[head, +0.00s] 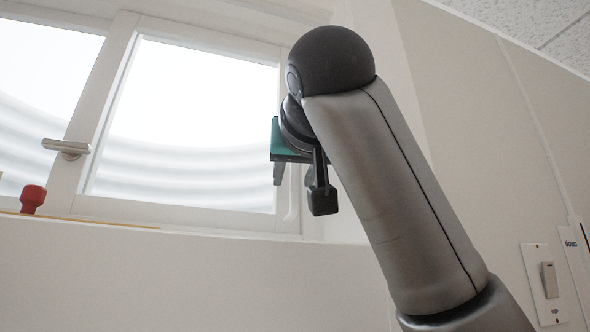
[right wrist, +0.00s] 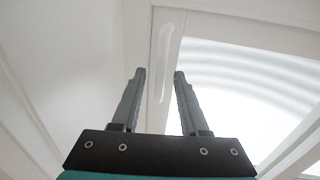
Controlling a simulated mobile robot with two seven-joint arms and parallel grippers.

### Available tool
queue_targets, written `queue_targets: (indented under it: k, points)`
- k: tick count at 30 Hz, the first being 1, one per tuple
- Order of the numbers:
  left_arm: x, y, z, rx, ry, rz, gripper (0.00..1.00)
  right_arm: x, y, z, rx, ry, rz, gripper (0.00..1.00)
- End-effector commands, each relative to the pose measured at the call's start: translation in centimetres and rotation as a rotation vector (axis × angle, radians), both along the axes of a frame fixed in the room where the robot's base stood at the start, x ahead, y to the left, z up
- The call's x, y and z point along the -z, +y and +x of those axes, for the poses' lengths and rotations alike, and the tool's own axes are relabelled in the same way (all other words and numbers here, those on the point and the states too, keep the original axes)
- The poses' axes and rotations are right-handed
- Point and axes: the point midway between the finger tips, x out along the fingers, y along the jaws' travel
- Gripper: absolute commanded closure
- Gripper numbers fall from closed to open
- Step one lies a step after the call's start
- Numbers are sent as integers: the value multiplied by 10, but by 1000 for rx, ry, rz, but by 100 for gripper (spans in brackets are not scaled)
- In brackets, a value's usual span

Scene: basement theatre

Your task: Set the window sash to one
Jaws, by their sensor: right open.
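The window sash (head: 205,212) is a white frame around a bright pane in the head view. A pale slot-shaped recessed pull (head: 291,205) is on its right stile, partly hidden by my gripper in the head view. The pull shows clearly in the right wrist view (right wrist: 166,52), just beyond the fingertips. My right gripper (head: 300,190) is in front of the sash's right edge, open and empty. In the right wrist view its two fingers (right wrist: 160,74) stand apart, pointing toward the stile. I cannot tell whether they touch it. My left gripper is out of view.
A latch handle (head: 66,148) sticks out from the frame at left. A wall switch (head: 549,280) is at lower right. The wall below the sill is clear.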

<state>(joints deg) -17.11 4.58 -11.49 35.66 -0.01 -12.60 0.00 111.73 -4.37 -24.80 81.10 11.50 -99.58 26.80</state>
Motion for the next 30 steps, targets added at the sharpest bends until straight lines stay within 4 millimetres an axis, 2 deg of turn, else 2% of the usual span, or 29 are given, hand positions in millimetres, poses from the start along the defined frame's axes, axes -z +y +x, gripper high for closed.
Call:
queue_targets:
  k: [5, 17, 30]
  points:
    - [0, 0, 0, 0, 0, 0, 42, 0, 0, 0, 0, 0, 0, 56]
    - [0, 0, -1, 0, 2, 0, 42, 0, 0, 0, 0, 0, 0, 100]
    - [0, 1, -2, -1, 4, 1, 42, 0, 0, 0, 0, -1, 0, 100]
